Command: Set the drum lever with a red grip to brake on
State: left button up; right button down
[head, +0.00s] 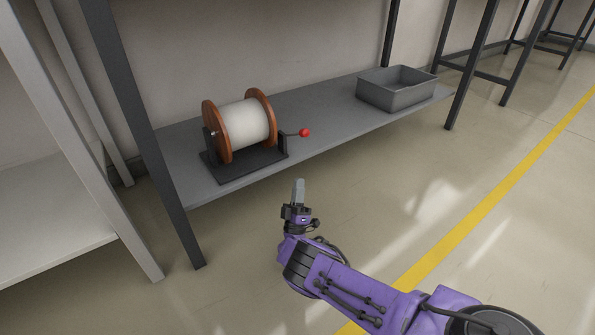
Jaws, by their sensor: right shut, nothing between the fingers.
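A cable drum (246,124) with a white winding and brown wooden flanges sits in a black stand (225,171) on the low grey shelf. The drum lever ends in a red ball grip (305,132) and sticks out to the right of the drum, roughly level. My right gripper (299,188) is shut and empty, pointing up in the picture, in front of the shelf edge. It shows below the red grip and apart from it. My left gripper is not in view. No brake marking is readable.
A grey open bin (397,88) stands on the right part of the shelf (325,114). Dark uprights (150,140) frame the shelf. A pale rack (60,190) stands at the left. The floor in front is clear, with a yellow line (480,205).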

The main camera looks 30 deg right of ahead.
aim_at(295, 134)
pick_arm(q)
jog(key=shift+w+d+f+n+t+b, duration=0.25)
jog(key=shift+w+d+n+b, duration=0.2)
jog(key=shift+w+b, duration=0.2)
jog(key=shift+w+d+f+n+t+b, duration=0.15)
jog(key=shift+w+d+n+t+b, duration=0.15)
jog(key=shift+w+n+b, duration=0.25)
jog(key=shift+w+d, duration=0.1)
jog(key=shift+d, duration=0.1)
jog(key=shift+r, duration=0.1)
pick_arm(e)
jog(key=x, duration=1.2)
jog(key=shift+r, duration=0.2)
